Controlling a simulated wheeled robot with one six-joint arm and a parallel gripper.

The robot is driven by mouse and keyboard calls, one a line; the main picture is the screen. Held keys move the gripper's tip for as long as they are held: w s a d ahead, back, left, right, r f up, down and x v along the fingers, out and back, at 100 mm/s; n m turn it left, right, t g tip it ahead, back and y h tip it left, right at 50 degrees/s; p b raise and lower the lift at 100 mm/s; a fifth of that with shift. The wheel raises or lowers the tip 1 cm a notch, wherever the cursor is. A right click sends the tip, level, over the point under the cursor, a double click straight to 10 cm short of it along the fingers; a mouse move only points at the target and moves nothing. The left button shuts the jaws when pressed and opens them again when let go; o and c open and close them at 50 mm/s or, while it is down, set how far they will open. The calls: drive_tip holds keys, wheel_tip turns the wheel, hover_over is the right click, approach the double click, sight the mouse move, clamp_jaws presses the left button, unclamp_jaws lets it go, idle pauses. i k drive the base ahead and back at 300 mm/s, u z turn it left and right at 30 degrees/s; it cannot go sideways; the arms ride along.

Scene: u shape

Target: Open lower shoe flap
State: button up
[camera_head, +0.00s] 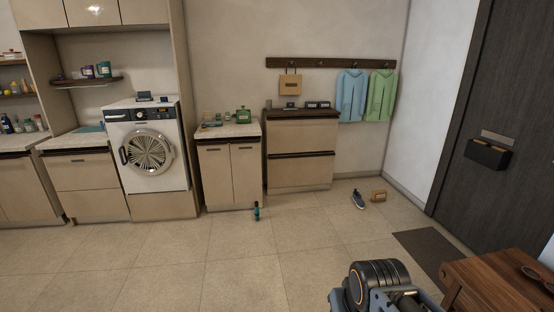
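The shoe cabinet (301,133) stands against the back wall under a coat rail. It has two beige front flaps with dark strips along their top edges. The lower shoe flap (300,172) looks shut, flush with the cabinet front. The upper flap (302,134) also looks shut. Part of my arm shows at the bottom right of the view, well apart from the cabinet. My gripper's fingers are not in view.
A wooden table (500,285) is at bottom right. The middle floor is clear.

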sight(313, 169)
drive_tip(key=z, duration=0.15)
drive_tip(key=i, duration=5.85)
drive_tip(key=u, duration=0.15)
